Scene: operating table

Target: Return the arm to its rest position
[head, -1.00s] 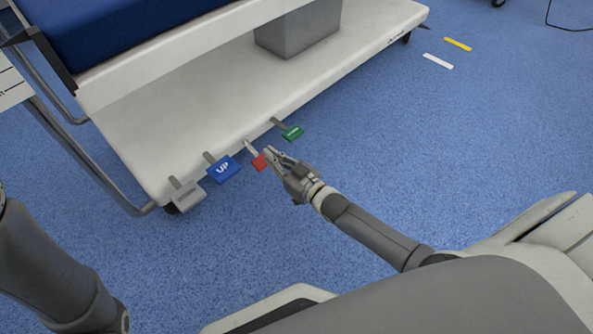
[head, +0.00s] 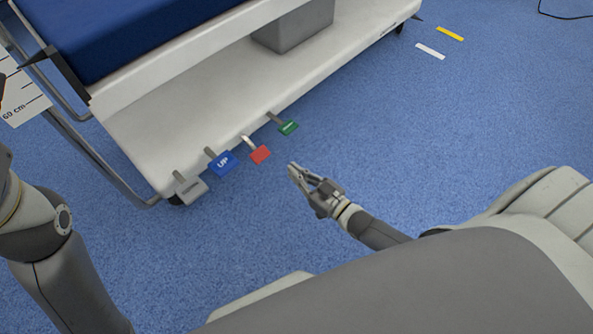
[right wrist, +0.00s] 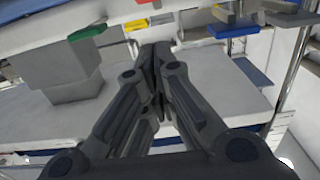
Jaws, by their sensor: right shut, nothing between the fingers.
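My right gripper (head: 294,170) is shut and empty, in the air just right of the red pedal (head: 260,154) in the head view. A gap of floor shows between them. In the right wrist view its closed fingers (right wrist: 155,55) point away from the camera. My right arm reaches in from the lower right. On the left edge of the head view, part of my left arm (head: 60,270) shows; its gripper is out of the picture.
The operating table's white base (head: 160,135) carries a grey pedal (head: 191,189), a blue UP pedal (head: 222,162) and a green pedal (head: 288,128) along its edge. A metal rail runs at its left. Blue floor (head: 440,120) to the right is clear, with white and yellow strips.

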